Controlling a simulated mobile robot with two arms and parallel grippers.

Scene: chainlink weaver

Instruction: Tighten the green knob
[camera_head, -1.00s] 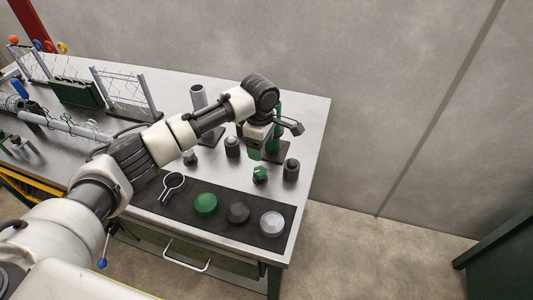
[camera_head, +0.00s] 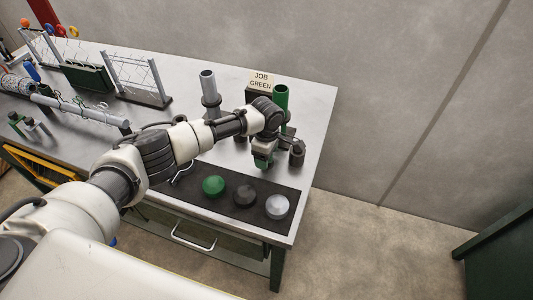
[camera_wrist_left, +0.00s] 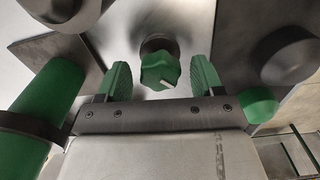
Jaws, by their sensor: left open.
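The green knob (camera_wrist_left: 160,70) is faceted, has a white mark and sits on a dark round base. In the left wrist view it stands between the two green fingers of my left gripper (camera_wrist_left: 160,78), with a gap on each side. My left gripper is open and not touching the knob. In the head view my left gripper (camera_head: 263,163) points down over the right part of the bench, and its wrist and fingers hide the knob. My right gripper is not in view.
A green post (camera_head: 281,97) and a grey post (camera_head: 209,88) stand behind, by a "JOB GREEN" sign (camera_head: 261,81). A dark cylinder (camera_head: 297,152) stands right of the gripper. Green (camera_head: 213,186), dark (camera_head: 245,195) and light grey (camera_head: 277,206) domes sit in front on a dark mat (camera_head: 229,201).

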